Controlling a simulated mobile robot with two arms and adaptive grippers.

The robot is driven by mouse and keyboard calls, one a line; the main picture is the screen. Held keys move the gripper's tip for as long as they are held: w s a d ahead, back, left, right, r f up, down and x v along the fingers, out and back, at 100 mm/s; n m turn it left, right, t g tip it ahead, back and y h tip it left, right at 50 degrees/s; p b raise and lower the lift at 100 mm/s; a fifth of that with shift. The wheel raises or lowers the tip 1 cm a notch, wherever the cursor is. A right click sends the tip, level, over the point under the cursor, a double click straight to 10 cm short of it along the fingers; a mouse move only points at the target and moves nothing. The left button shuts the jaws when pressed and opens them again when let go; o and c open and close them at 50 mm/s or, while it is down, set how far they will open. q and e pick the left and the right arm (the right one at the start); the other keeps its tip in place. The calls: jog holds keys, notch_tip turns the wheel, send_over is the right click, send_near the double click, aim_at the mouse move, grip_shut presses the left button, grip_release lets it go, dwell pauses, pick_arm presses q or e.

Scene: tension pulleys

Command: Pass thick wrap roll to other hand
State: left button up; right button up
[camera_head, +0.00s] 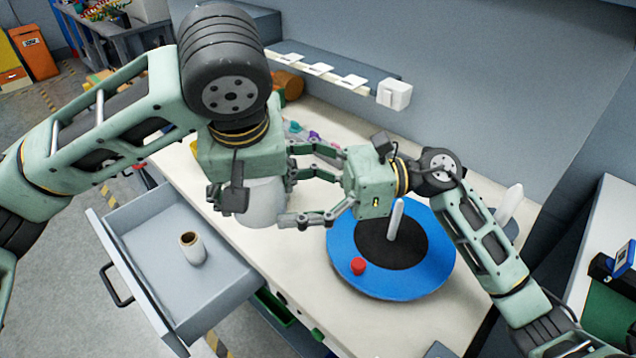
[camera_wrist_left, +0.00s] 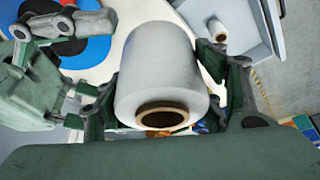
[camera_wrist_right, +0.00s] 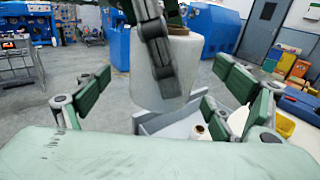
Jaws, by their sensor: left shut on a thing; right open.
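The thick wrap roll (camera_head: 264,204) is white with a brown cardboard core, partly hidden behind my left gripper in the head view. In the left wrist view the roll (camera_wrist_left: 158,65) sits between the fingers of my left gripper (camera_wrist_left: 160,90), which is shut on it. The roll is held up off the table. My right gripper (camera_head: 300,185) is open, its fingers reaching toward the roll from the right. In the right wrist view the roll (camera_wrist_right: 195,70) stands beyond and between the open right fingers, with a left finger across its front. Contact with the right fingers cannot be told.
An open grey drawer (camera_head: 150,215) at lower left holds a thinner wrap roll (camera_head: 192,248). A blue turntable (camera_head: 430,270) with a black centre, a white post (camera_head: 396,220) and a red knob (camera_head: 358,266) sits under my right arm. A wall lies behind the table.

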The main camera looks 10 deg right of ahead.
aim_at(256, 193)
jog(key=shift+w+a, duration=0.2)
jog(key=shift+a, duration=2.05)
pick_arm(q)
jog(key=shift+w, duration=0.1)
pick_arm(e)
jog(key=shift+s, duration=0.15)
jog(key=c, duration=1.5)
pick_arm(q)
jog(key=o, duration=1.6)
pick_arm(e)
jog(key=shift+r, duration=0.1)
jog(key=shift+c, duration=0.5)
pick_arm(q)
jog(key=shift+r, duration=0.1)
